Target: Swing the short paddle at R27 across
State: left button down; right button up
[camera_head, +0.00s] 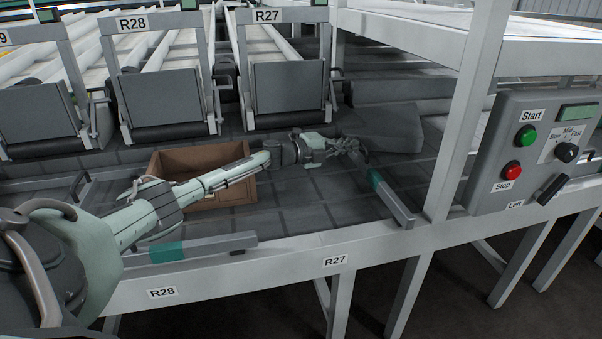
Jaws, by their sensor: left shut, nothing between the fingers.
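The short paddle at R27 (391,200) is a grey bar with a green band. Its near end is at the front rail by the R27 label (335,260), and it slants back and left over the dark belt. My left gripper (361,155) is shut and empty at the paddle's far end. I cannot tell whether the fingers touch the bar. My left arm reaches in from the lower left, low over the belt. My right gripper is not in view.
A brown open crate (233,195) stands on the belt behind my left arm. The R28 paddle (215,244) lies along the front rail. The R27 chute (290,87) is behind. A post (468,110) and control panel (505,205) stand right.

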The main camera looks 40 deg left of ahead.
pick_arm(q)
jog(key=v, duration=1.2)
jog(key=shift+w, duration=0.1)
